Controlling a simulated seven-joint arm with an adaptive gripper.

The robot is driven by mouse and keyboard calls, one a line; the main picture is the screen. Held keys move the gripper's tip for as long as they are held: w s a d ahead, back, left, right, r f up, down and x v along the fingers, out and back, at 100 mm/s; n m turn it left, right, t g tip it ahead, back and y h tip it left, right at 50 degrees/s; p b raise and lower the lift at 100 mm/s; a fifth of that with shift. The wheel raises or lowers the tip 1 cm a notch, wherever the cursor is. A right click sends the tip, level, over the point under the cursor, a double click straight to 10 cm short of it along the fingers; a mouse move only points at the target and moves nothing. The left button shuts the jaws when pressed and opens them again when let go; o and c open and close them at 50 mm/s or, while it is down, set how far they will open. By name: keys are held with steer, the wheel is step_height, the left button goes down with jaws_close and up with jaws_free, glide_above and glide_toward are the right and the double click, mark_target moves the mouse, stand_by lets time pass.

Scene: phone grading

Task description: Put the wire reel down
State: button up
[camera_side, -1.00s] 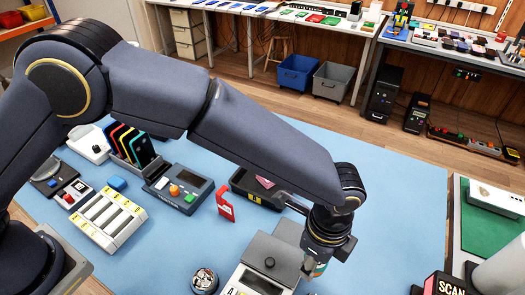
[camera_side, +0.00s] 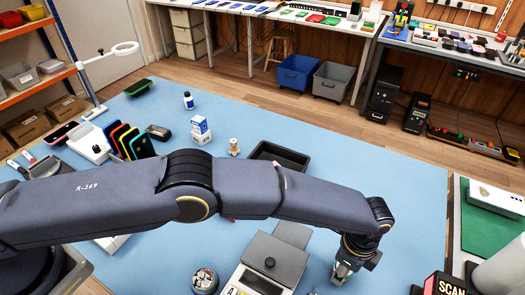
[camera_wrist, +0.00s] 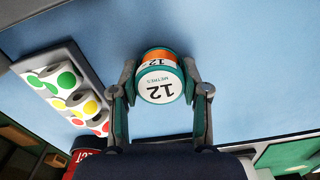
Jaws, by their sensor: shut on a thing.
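The wire reel (camera_wrist: 160,85) is a short teal cylinder with an orange band and a white end label reading "12 METRES". It sits between the two fingers of my gripper (camera_wrist: 160,100) in the wrist view, and the fingers are shut on its sides. In the side view my gripper (camera_side: 344,272) points down over the right front part of the blue table (camera_side: 400,190). The reel is mostly hidden there, and I cannot tell whether it touches the table.
A grey device with a lid (camera_side: 277,258) stands left of my gripper in the side view. A black tray (camera_side: 279,154) lies behind my arm. A holder of rolls with coloured dots (camera_wrist: 62,85) is left of the reel in the wrist view. Blue table is clear beyond the reel.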

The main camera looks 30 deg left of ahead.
steer(key=shift+f, duration=0.1)
steer(key=o, duration=1.1)
